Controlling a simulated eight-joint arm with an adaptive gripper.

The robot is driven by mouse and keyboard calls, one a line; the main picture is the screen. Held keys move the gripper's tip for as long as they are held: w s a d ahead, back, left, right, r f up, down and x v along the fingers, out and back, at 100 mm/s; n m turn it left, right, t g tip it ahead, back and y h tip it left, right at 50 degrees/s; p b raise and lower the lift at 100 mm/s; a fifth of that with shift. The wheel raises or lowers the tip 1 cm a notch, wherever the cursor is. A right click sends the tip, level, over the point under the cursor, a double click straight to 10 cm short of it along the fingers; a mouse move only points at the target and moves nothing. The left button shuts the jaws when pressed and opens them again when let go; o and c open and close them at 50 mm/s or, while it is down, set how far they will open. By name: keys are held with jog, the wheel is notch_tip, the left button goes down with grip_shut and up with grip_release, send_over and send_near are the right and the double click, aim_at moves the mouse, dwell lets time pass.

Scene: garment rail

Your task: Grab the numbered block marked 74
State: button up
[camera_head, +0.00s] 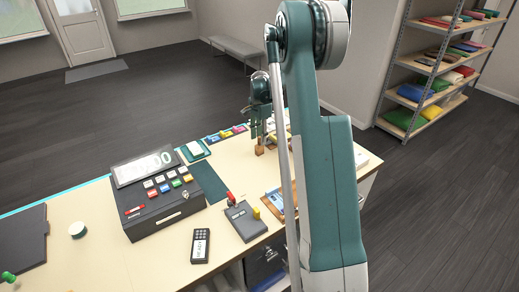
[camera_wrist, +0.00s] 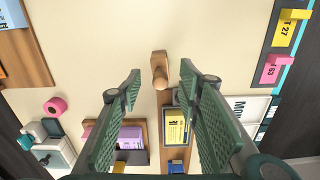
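No block with a readable 74 shows in either view. In the wrist view a yellow block marked T 27 (camera_wrist: 286,27) and a pink block, apparently marked T 63 (camera_wrist: 271,69), sit on a dark strip at the right. In the head view this strip of coloured blocks (camera_head: 226,133) lies along the counter's far edge; its numbers are too small to read. My gripper (camera_wrist: 160,75) is open, its green ridged fingers apart with nothing held. In the head view my gripper (camera_head: 261,138) hangs over the counter, just above a brown wooden stamp-like piece (camera_wrist: 159,72).
The counter (camera_head: 120,262) holds a black register (camera_head: 160,208), a card terminal (camera_head: 245,221) and a handset (camera_head: 200,246). In the wrist view a pink roll (camera_wrist: 55,107), a wooden tray (camera_wrist: 142,155) and a yellow card (camera_wrist: 175,127) lie nearby. My arm hides the counter's right part.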

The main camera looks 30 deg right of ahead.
aim_at(259, 145)
jog(key=shift+f, duration=1.05)
jog(key=shift+f, duration=0.1)
jog(key=shift+a+f+p, duration=0.15)
jog(key=shift+f+p, duration=0.15)
jog(key=shift+f, duration=2.25)
jog(key=shift+c, duration=0.4)
jog(key=c, duration=0.9)
